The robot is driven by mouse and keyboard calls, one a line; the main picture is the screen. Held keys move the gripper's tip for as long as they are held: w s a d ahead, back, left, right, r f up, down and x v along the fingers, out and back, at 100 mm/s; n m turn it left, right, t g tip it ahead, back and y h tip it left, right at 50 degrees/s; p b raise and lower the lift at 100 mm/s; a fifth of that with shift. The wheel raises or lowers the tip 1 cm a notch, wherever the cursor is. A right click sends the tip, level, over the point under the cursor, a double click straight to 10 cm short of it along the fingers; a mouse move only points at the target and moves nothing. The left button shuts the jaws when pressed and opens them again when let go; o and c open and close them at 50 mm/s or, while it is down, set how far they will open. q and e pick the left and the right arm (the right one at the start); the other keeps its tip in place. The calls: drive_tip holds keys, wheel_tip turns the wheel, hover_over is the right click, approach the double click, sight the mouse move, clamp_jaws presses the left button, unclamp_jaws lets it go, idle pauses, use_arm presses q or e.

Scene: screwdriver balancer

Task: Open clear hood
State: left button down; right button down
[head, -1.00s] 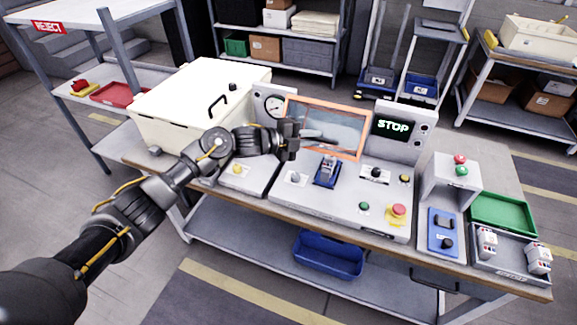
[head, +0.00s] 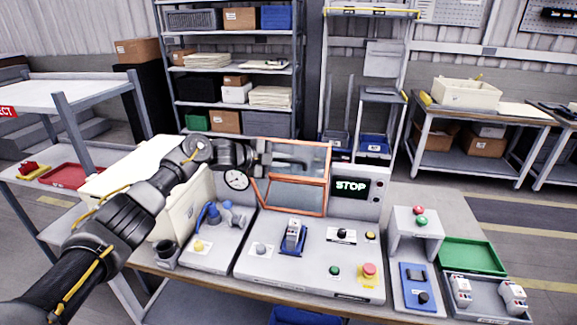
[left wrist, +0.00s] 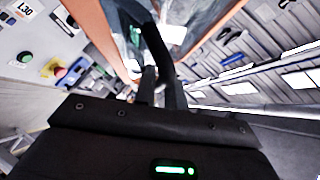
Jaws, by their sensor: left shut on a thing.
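The clear hood (head: 297,193) has an orange frame and see-through panels. In the head view it stands raised and tilted at the back of the grey console (head: 255,262), left of the STOP display. My left gripper (head: 268,158) is at the hood's upper left, its fingers shut on what looks like the hood's dark handle. In the left wrist view, the fingers (left wrist: 160,88) meet a dark bar (left wrist: 158,48) between orange frame edges. The exact grip is partly hidden. My right gripper is not in view.
The STOP display (head: 351,188) stands right of the hood. A cream box (head: 186,207) is close under my left arm. A dial gauge (head: 236,180) stands left of the hood. A blue fixture (head: 291,238) holds a small unit in front. A green tray (head: 470,254) lies right.

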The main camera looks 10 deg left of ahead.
use_arm(q)
drive_tip(key=c, duration=1.5)
unclamp_jaws()
drive_tip(key=shift+c, duration=0.2)
drive_tip(key=shift+o, duration=0.3)
drive_tip(key=shift+s+a, duration=0.15)
drive_tip(key=shift+a, duration=0.1)
drive_tip(key=b+v, duration=0.3)
drive_tip(key=v, duration=0.7)
drive_tip(key=shift+b, duration=0.35)
drive_tip(key=shift+s+r, duration=0.1)
drive_tip(key=shift+s, duration=0.05)
